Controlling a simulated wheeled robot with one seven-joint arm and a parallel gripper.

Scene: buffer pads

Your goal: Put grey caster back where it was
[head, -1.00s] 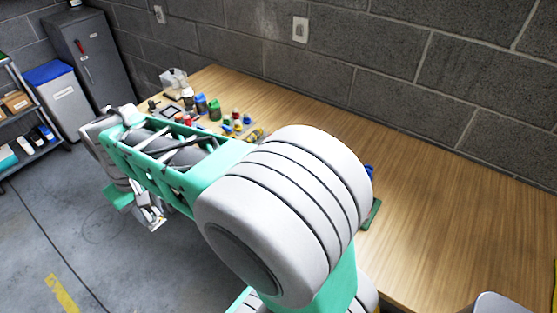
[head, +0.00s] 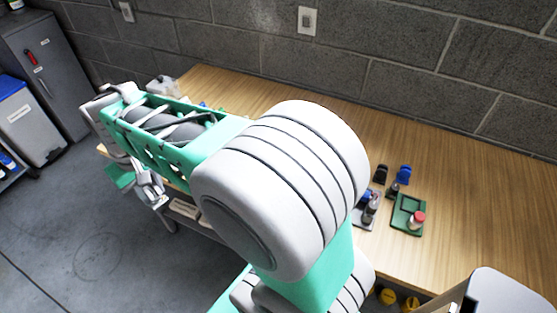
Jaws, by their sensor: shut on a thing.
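My gripper (head: 153,192) hangs over the floor at the left, off the table's front edge. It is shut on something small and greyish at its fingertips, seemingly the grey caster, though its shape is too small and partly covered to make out. On the table (head: 470,190), to the right of my arm, a green pad (head: 402,222) carries a red-topped item (head: 417,219). A grey pad (head: 368,222) beside it, partly hidden by my arm, carries a small dark and grey item (head: 371,205). My gripper is far from these pads.
A blue item (head: 403,174) and a black item (head: 381,173) stand behind the pads. A pale container (head: 163,87) is at the table's far left end. My arm hides much of the table's middle. The right part of the tabletop is bare. Yellow round things (head: 388,296) show below the table edge.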

